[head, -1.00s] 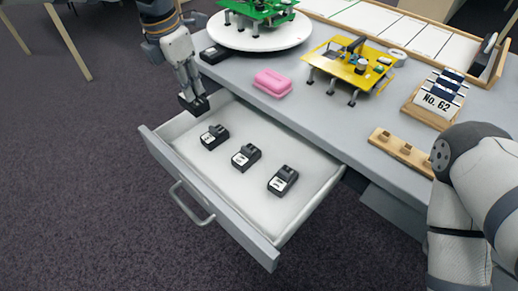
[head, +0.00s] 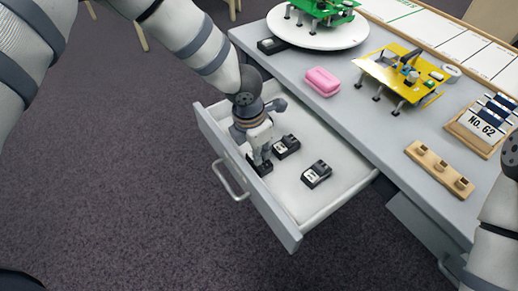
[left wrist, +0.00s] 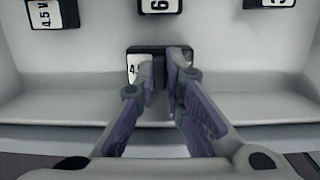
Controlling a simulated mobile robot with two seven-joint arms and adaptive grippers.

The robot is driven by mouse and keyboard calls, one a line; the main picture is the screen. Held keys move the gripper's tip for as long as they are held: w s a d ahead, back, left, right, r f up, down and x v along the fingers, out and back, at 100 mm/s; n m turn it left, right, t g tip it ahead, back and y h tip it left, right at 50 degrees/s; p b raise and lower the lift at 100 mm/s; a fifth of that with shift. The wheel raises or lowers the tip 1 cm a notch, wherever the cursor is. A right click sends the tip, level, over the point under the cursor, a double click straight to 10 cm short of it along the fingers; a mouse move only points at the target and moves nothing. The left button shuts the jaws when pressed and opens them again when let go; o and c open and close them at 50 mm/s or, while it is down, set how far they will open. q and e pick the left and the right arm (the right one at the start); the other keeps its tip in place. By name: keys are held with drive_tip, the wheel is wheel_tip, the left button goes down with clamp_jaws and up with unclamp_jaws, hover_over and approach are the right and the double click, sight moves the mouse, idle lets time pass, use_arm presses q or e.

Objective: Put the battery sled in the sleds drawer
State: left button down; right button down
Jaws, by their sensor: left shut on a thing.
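The open sleds drawer (head: 246,186) is white inside with a grey front. My left gripper (head: 262,161) reaches down into it and is shut on a black battery sled (head: 266,169). The left wrist view shows the fingers (left wrist: 165,68) on this sled (left wrist: 134,66), low near a drawer wall, its label partly hidden. I cannot tell whether it touches the drawer floor. Two other sleds (head: 286,147) (head: 316,174) lie in the drawer; a further one is hidden by my arm in the head view but shows in the wrist view (left wrist: 52,14). My right gripper is out of view.
The grey table (head: 345,106) above the drawer holds a black sled-like block (head: 271,45), a white turntable (head: 318,37), a pink block (head: 322,82), a yellow board (head: 403,72) and a wooden peg block (head: 438,170). The drawer's right part is clear.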

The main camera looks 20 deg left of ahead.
sight(253, 163)
use_arm(q)
drive_tip(key=c, duration=1.7)
unclamp_jaws()
drive_tip(key=shift+f, duration=0.1)
